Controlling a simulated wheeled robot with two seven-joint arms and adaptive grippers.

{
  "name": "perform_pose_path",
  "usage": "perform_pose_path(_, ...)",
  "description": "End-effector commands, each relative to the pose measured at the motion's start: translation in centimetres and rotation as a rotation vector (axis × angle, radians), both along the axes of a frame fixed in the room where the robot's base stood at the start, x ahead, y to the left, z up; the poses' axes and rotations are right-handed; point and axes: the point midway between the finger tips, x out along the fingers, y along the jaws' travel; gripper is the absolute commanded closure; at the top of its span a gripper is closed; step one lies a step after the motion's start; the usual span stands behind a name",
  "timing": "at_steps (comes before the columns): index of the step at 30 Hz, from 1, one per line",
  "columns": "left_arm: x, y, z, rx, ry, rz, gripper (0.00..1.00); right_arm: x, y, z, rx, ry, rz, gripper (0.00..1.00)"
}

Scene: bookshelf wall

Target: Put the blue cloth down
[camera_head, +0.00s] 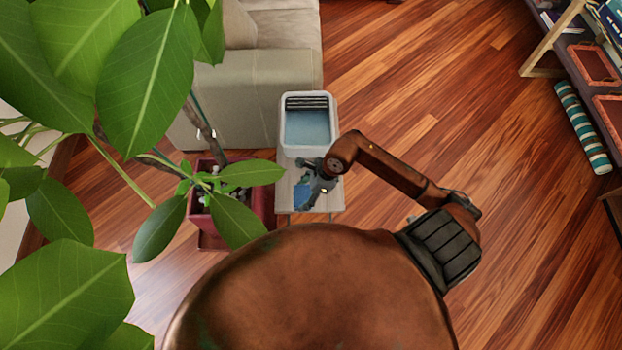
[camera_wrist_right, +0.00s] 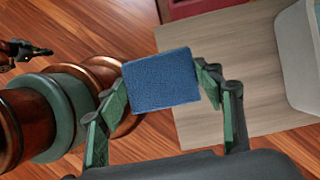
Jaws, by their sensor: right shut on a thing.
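The blue cloth (camera_wrist_right: 160,80) is a small, flat, roughly square piece in the right wrist view. My right gripper (camera_wrist_right: 163,86) is shut on it, with a finger at each side. In the head view the cloth (camera_head: 302,196) shows as a small blue patch at my right gripper (camera_head: 314,184). It appears over the near part of a small pale wooden table (camera_head: 325,207); the wrist view shows the bare tabletop (camera_wrist_right: 250,70) beyond the cloth. I cannot tell whether the cloth touches it. My left gripper does not show in the head view.
A white bin (camera_head: 308,98) with a bluish inside stands on the far part of the table. A red planter (camera_head: 262,190) with a large leafy plant (camera_head: 150,85) is left of it, beside a grey sofa (camera_head: 230,100). Open wooden floor (camera_head: 440,100) lies to the right.

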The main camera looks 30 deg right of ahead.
Motion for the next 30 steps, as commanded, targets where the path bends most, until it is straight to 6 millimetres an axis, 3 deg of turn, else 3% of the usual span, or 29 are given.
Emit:
perform_pose_path(4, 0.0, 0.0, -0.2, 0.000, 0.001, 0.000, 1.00, 2.3, -2.6, -1.7, 0.004, 0.002, -0.004, 0.62)
perform_pose_path(12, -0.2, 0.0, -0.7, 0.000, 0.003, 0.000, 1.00, 4.4, -5.2, -6.0, 0.003, 0.002, 0.000, 0.62)
perform_pose_path(17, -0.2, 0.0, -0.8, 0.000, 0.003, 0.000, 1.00, 4.9, -5.8, -6.8, 0.002, 0.000, 0.002, 0.62)
perform_pose_path(24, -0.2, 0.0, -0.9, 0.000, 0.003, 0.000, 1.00, 5.1, -6.0, -9.8, 0.004, 0.001, 0.000, 0.62)
perform_pose_path(30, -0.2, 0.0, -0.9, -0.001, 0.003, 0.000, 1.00, 5.1, -6.1, -10.3, 0.001, -0.001, 0.004, 0.62)
